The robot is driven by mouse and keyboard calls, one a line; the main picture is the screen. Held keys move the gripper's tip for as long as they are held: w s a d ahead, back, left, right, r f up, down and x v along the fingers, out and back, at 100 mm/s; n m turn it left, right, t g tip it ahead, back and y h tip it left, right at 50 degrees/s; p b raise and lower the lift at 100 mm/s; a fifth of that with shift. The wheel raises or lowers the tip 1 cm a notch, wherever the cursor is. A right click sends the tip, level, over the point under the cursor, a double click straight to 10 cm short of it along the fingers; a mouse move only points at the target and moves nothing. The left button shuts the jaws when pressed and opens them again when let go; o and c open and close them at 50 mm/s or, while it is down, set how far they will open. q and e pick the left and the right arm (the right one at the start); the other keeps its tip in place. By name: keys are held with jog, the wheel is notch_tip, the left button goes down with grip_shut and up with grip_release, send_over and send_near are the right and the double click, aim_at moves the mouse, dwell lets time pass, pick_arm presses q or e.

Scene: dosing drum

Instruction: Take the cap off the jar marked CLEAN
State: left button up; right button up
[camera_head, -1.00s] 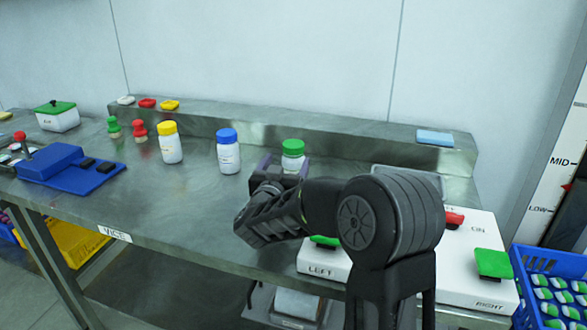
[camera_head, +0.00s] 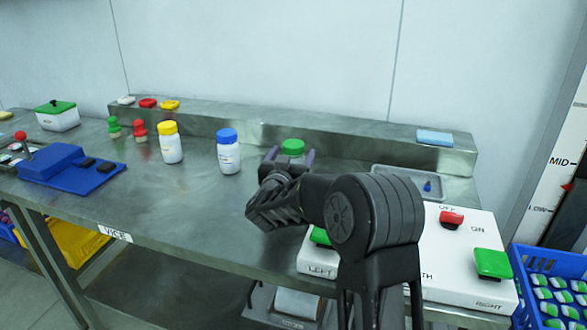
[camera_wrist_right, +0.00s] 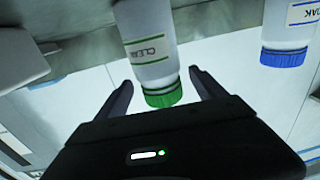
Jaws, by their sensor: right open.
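The jar marked CLEAN (camera_wrist_right: 148,45) is white with a green cap (camera_wrist_right: 164,95). In the right wrist view its label reads CLEAN and the cap lies between the open fingers of my right gripper (camera_wrist_right: 163,92), with gaps at both sides. In the head view the green cap (camera_head: 293,146) shows above my right gripper (camera_head: 290,157), which hides most of the jar's body. The jar stands upright on the steel bench (camera_head: 210,200) with its cap on. My left gripper is not in view.
A blue-capped jar (camera_head: 228,152) and a yellow-capped jar (camera_head: 169,143) stand to the left. The blue-capped jar also shows in the wrist view (camera_wrist_right: 288,25). A grey tray (camera_head: 385,172) and a white switch panel (camera_head: 455,255) are at the right. A raised ledge (camera_head: 330,140) runs behind.

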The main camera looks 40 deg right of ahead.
jog(key=shift+c, duration=0.4)
jog(key=c, duration=1.5)
notch_tip(320, 180, up, 10)
jog(key=shift+r+p, duration=0.1)
jog(key=shift+p, duration=0.65)
jog(key=o, duration=1)
grip_shut()
